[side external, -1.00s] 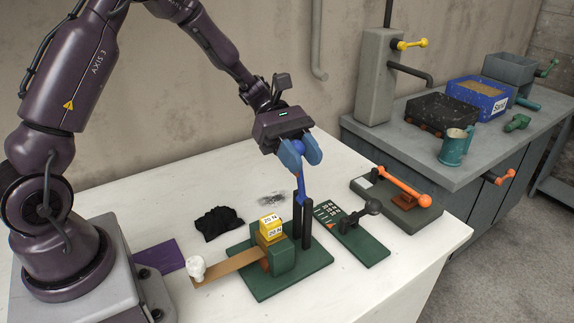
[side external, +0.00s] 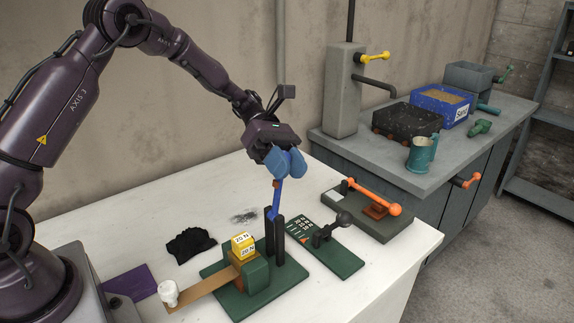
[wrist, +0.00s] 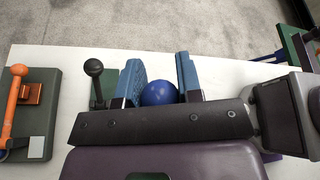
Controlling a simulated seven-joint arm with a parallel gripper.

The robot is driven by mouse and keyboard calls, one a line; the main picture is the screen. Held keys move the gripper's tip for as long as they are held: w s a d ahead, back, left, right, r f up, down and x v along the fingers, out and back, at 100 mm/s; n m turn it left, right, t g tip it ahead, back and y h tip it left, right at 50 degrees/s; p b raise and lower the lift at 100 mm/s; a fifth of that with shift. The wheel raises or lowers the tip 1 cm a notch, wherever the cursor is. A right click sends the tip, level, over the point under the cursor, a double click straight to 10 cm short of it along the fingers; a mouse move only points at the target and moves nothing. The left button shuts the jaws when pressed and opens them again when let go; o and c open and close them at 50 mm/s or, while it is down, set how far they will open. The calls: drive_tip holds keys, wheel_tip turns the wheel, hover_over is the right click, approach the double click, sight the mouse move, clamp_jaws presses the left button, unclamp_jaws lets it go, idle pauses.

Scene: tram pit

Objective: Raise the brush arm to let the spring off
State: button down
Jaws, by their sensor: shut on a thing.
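The brush arm is a blue lever (side external: 277,199) with a small orange band. It rises from between two dark posts (side external: 279,238) on a green base (side external: 239,301) and leans slightly right. Its round blue knob (wrist: 159,93) shows between the fingers in the wrist view. My gripper (side external: 284,163) is shut on that knob, its blue pads hiding most of it in the side view. A yellow block (side external: 241,246) labelled 20 N sits by a green block (side external: 257,274) on the base. A brown strip (side external: 207,288) runs left to a white knob (side external: 168,293). I cannot tell which part is the spring.
Right of the base are a green plate with a dark ball lever (side external: 343,219) and a grey base with an orange lever (side external: 368,199). The white table's back left is clear.

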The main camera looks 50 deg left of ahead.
drive_tip(key=shift+w+a, duration=0.1)
drive_tip(key=c, duration=0.8)
unclamp_jaws()
drive_tip(key=v, duration=1.3)
